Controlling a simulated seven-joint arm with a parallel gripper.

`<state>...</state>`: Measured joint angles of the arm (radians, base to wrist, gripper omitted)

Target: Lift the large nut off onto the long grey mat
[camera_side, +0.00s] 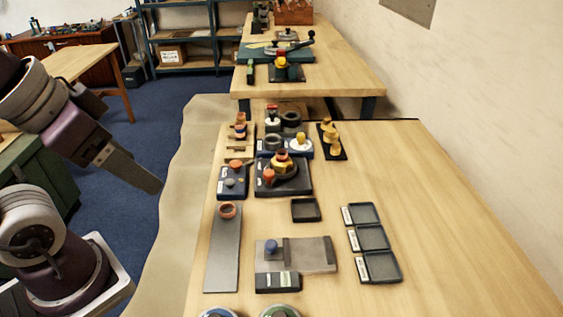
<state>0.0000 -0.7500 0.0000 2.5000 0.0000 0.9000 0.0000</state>
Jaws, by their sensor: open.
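The long grey mat (222,257) lies along the near left part of the table. A reddish ring-shaped piece (228,210) rests on its far end; it may be the large nut, but it is too small to be sure. Beyond the mat, a dark square base (262,190) carries a round dark plate with copper and brass parts (282,162) stacked on it. My gripper (150,181) is at the left, off the table edge and apart from the mat and base. It looks empty, and only its side shows, so the gap between its fingers is hidden.
A blue-labelled block with an orange knob (234,180) stands left of the base. An empty small black tray (306,210), a grey plate fixture with a blue knob (310,256) and several black trays (371,238) lie to the right. The table's right side is clear.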

